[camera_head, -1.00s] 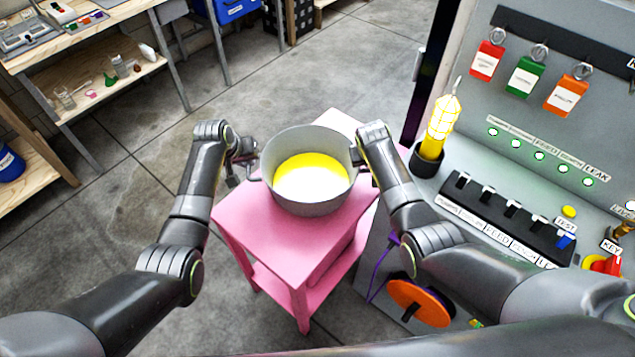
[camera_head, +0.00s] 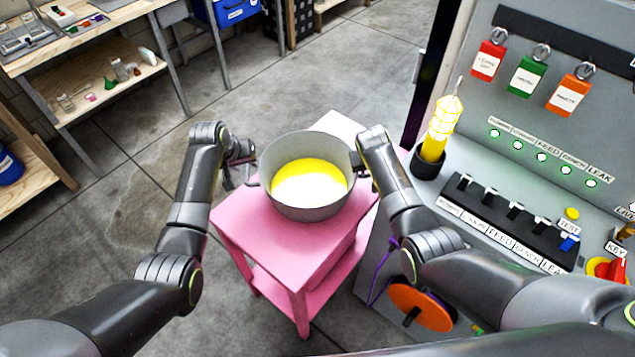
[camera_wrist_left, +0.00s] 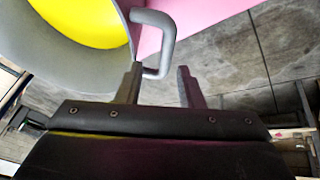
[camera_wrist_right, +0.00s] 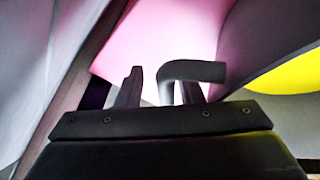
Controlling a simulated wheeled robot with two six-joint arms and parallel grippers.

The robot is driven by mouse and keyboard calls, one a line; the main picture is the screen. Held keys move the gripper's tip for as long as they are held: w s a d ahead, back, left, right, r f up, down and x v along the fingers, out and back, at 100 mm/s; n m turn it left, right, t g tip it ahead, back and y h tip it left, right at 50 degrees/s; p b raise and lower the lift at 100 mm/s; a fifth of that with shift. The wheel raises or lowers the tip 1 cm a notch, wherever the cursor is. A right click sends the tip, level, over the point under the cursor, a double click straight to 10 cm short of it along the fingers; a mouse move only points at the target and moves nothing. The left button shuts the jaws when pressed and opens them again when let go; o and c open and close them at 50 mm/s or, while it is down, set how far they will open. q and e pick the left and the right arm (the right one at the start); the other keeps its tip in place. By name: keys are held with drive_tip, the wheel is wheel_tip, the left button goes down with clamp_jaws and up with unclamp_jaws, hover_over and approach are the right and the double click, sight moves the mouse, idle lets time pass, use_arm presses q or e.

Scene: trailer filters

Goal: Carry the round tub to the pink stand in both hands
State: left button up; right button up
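The round grey tub (camera_head: 306,211), with yellow inside, appears upright on the top of the pink stand (camera_head: 262,228). A bent handle sticks out on each side. My left gripper (camera_head: 238,172) is at the left handle. In the left wrist view, its fingers (camera_wrist_left: 160,84) are apart, with the handle (camera_wrist_left: 155,22) reaching the gap beside one finger. My right gripper (camera_head: 362,168) is at the right handle, its fingers partly hidden there. In the right wrist view, its fingers (camera_wrist_right: 160,90) are apart, with the handle (camera_wrist_right: 195,71) passing between them.
A grey control panel (camera_head: 470,150) with switches, tags and a yellow caged lamp (camera_head: 440,125) stands close on the right. An orange disc (camera_head: 420,308) is low on its side. Wooden shelves (camera_head: 110,90) stand at the back left. The floor left of the stand is clear.

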use_arm(q)
drive_tip(key=v, duration=0.6)
use_arm(e)
drive_tip(key=v, duration=1.2)
use_arm(q)
drive_tip(key=shift+s+r, duration=0.1)
drive_tip(key=shift+r, duration=0.1)
use_arm(e)
drive_tip(key=shift+r, duration=0.1)
